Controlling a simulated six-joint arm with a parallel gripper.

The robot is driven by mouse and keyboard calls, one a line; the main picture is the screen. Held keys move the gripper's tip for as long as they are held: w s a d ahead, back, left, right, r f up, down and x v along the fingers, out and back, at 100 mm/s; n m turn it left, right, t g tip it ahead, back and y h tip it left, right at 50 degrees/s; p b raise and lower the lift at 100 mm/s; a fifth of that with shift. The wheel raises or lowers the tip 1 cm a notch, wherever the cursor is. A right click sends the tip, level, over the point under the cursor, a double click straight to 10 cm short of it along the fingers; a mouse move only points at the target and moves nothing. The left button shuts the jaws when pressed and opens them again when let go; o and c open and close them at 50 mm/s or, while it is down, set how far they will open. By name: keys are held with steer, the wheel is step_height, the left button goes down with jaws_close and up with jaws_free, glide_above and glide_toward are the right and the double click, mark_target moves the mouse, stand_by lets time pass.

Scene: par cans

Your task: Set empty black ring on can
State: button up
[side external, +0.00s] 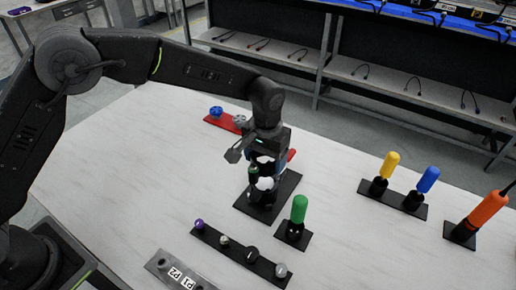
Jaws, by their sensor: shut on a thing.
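My gripper (264,174) points down at the middle of the table, over a square black base plate (285,192). It is shut on a dark piece, probably the black ring, though its outline is lost against the dark fingers. A short black can (261,199) stands on the plate directly below, with a white rounded part (265,184) showing between the fingers. I cannot tell whether the held piece touches the can.
In front, a black strip (240,258) carries several small knobs, and a grey P1/P2 holder (180,270) lies nearby. A green-handled tool (299,209) stands close right. Yellow (391,164), blue (428,179) and orange (488,209) tools stand farther right. A red strip (219,122) lies behind.

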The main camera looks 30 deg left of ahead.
mark_target(265, 183)
steer(key=shift+f, duration=3.2)
steer(key=shift+f, duration=0.2)
steer(key=o, duration=0.5)
steer(key=shift+o, duration=0.6)
steer(key=shift+o, duration=1.4)
step_height(265, 183, up, 14)
